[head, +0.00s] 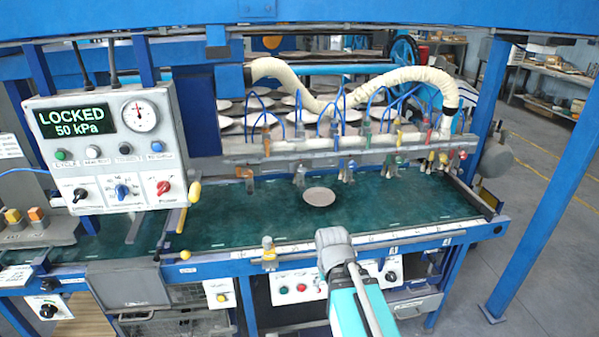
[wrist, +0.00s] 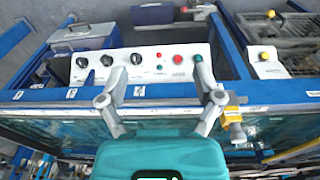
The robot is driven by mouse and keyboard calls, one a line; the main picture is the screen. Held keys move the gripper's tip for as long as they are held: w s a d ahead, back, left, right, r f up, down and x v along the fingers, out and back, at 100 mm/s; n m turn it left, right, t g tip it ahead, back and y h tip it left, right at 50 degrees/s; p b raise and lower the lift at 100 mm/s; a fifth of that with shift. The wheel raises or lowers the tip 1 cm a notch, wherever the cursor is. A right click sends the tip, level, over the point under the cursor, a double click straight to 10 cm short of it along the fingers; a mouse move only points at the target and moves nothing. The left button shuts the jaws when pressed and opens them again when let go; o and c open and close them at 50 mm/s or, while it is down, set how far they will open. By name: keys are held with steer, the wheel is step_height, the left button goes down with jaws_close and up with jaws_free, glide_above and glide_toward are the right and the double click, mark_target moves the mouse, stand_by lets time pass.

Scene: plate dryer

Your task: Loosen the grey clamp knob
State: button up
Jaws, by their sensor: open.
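I cannot single out the grey clamp knob for certain. A large grey round part (head: 497,158) hangs at the right end of the machine in the head view, but I cannot tell if it is a knob. My gripper (head: 330,238) is above the front edge of the green belt (head: 240,228). In the wrist view my gripper (wrist: 161,98) has its two grey fingers wide apart with nothing between them. A white panel (wrist: 145,52) with several black knobs and coloured buttons shows beyond the fingers.
A yellow-topped fitting (head: 268,254) stands on the front rail, close to one finger in the wrist view (wrist: 234,118). A round plate (head: 319,197) lies on the belt. The control box (head: 105,150) reads LOCKED, 50 kPa. A blue post (head: 540,190) stands at right.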

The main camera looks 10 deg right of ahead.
steer(key=w+d+m+t+h+b, duration=0.2)
steer(key=w+d+t, duration=0.2)
steer(key=w, duration=0.6)
steer(key=t+y+b, duration=0.2)
steer(key=t+b, duration=0.2)
steer(key=t, duration=0.9)
glide_toward(302, 170)
steer(key=s, duration=0.4)
steer(key=shift+w+d+f+m, duration=0.1)
steer(key=shift+w+d+m, duration=0.1)
steer(key=shift+d+m, duration=0.1)
steer(key=shift+w, duration=0.2)
steer(key=w, duration=1.3)
steer(key=shift+w+a, duration=0.1)
steer(key=shift+w, duration=0.15)
